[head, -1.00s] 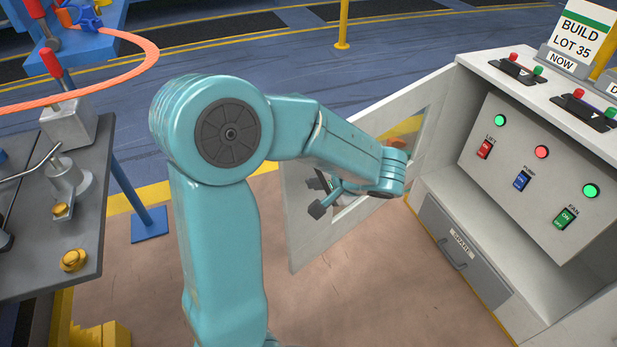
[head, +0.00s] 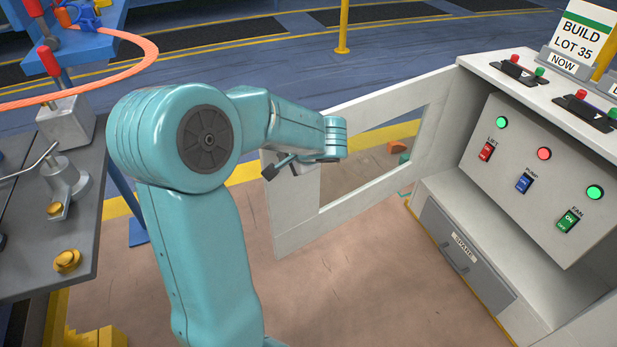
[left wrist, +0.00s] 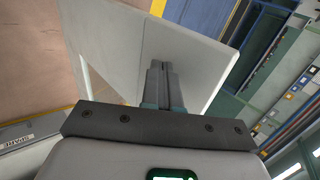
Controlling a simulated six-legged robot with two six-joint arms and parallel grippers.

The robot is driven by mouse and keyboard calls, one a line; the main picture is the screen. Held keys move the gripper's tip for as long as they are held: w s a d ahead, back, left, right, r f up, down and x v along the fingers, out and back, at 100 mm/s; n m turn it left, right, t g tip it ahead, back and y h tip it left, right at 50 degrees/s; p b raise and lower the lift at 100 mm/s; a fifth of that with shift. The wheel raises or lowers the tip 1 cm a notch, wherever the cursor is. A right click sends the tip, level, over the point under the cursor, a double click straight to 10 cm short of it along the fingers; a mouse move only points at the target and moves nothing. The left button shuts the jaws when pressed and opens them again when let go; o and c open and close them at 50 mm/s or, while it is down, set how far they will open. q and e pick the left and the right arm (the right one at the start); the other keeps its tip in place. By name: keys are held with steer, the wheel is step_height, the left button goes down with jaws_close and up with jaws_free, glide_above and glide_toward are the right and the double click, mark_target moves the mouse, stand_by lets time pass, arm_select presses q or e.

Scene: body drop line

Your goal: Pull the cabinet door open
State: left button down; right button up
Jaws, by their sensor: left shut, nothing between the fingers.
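The cabinet door (head: 292,222) is a pale grey panel with a window cut-out. It stands swung wide open from its hinge side at the cabinet (head: 445,205), its free edge toward the left. My left gripper (head: 277,168) is by the door's free-edge side, partly hidden by my wrist. In the left wrist view the left gripper (left wrist: 160,66) is shut and empty, its fingers lying across the view of the door panel (left wrist: 110,35). I cannot tell whether the fingers touch the panel. My right gripper is not in view.
A switch panel (head: 530,170) with lit lamps and a grey drawer marked SPARE (head: 465,245) are at right. A grey workbench (head: 75,220) with clamps stands at left. The brown floor (head: 350,300) before the cabinet is clear.

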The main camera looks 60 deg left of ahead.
arm_select(q)
steer(key=a+m+t+p, duration=0.3)
steer(key=a+p, duration=0.3)
steer(key=a, duration=1.4)
steer(key=shift+s+r+m+p, duration=0.15)
steer(key=shift+m+p, duration=0.15)
steer(key=shift+p, duration=0.1)
steer(key=shift+a, duration=0.1)
steer(key=p+v, duration=0.1)
steer(key=v, duration=1.5)
steer(key=shift+r, duration=0.25)
